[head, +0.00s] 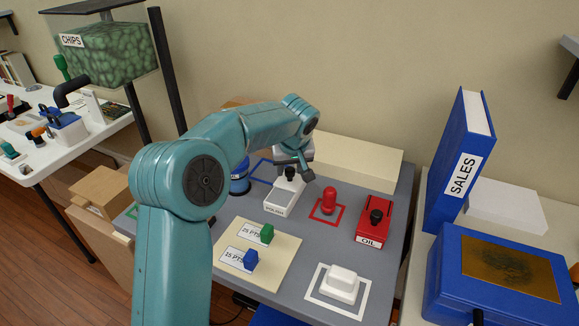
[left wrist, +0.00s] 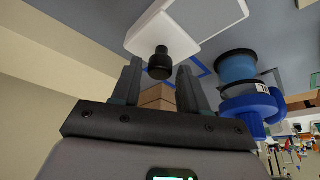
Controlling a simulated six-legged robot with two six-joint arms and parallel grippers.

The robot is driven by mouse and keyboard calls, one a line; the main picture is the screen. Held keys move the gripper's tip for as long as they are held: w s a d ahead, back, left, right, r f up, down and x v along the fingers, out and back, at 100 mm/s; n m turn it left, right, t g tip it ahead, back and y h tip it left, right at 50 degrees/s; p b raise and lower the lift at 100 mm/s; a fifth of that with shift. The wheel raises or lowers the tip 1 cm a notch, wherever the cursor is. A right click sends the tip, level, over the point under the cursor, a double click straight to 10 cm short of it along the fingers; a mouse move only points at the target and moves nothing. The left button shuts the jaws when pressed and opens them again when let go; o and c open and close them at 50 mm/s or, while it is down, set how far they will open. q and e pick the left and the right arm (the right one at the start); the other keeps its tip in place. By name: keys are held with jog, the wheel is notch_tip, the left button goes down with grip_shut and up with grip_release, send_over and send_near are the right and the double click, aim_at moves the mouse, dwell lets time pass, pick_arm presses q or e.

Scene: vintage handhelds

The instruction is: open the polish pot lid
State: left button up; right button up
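The polish pot (head: 281,207) is a small white box with a label on its front, on the grey table. A black knob (head: 290,173) shows at its back, just under my left gripper (head: 294,162). In the left wrist view the black knob (left wrist: 159,64) hangs from the white pot (left wrist: 165,30), near the tips of the fingers and between them. My left gripper (left wrist: 160,88) is open there, with a gap on both sides of the knob. I cannot tell whether the lid is fully closed. My right gripper is not in view.
A red oil pot (head: 370,230) and a red peg-like piece (head: 329,200) stand right of the polish pot. A blue round container (head: 239,178) stands close on its left. A cream board (head: 270,273) with green and blue pieces lies in front. A pale box (head: 358,163) lies behind.

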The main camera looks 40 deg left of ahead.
pick_arm(q)
jog(key=shift+o, duration=0.3)
jog(key=p+v, duration=0.2)
jog(key=v, duration=1.4)
jog(key=shift+s+r, duration=0.1)
jog(key=shift+r, duration=0.05)
